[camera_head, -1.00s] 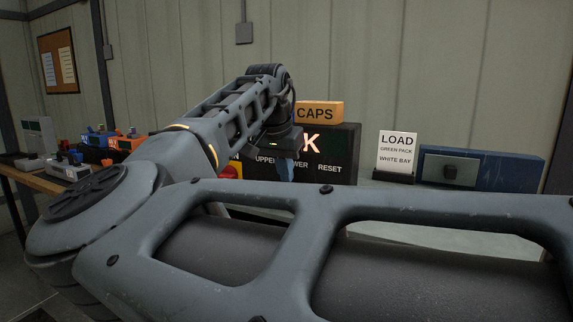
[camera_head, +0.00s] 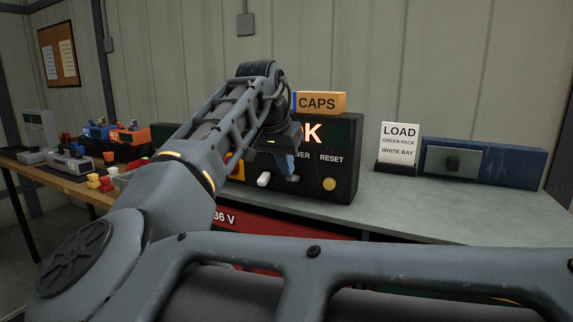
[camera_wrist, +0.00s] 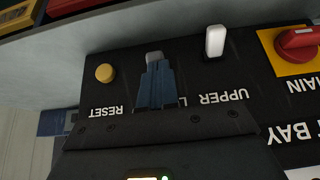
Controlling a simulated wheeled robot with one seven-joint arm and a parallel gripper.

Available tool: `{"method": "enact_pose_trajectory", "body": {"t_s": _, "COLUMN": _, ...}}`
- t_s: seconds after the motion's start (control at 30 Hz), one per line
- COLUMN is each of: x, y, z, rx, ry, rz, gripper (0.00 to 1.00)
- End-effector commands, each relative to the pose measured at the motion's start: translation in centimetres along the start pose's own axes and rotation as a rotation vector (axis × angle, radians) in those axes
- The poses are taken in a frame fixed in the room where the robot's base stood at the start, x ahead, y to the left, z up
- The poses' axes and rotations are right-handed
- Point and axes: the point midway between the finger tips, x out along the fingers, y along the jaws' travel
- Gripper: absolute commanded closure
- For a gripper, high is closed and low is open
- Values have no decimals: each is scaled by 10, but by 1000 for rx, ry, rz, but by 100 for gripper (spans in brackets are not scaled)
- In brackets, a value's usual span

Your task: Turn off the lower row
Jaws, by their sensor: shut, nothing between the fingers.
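The black control box (camera_head: 345,150) stands on the bench with a lit sign reading "K" or "OK", partly hidden by my arm. The wrist view sees its panel upside down. The white UPPER switch (camera_wrist: 215,41) is clear of my gripper and also shows in the head view (camera_head: 264,179). My gripper (camera_wrist: 155,70), with blue fingers, is shut and empty at the LOWER switch (camera_wrist: 154,56). That switch shows only as a grey tip past the fingertips; its label is mostly covered. I cannot tell whether the fingers touch it.
The yellow RESET button (camera_wrist: 105,73) lies on one side of the fingers. The red MAIN knob (camera_wrist: 298,40) on its yellow plate is beyond the UPPER switch. A CAPS box (camera_head: 320,103) sits on top. A LOAD sign (camera_head: 398,145) and blue case (camera_head: 510,163) stand right.

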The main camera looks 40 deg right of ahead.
Motion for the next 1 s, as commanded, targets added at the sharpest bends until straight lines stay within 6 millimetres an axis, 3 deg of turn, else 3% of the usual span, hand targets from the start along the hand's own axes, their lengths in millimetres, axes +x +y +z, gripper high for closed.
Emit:
{"method": "enact_pose_trajectory", "body": {"t_s": 0.47, "x": 6, "y": 0, "z": 11, "rx": -3, "ry": 129, "rz": 2, "gripper": 100}}
{"method": "enact_pose_trajectory", "body": {"t_s": 1.0, "x": 17, "y": 0, "z": 30, "rx": -2, "ry": 436, "rz": 2, "gripper": 100}}
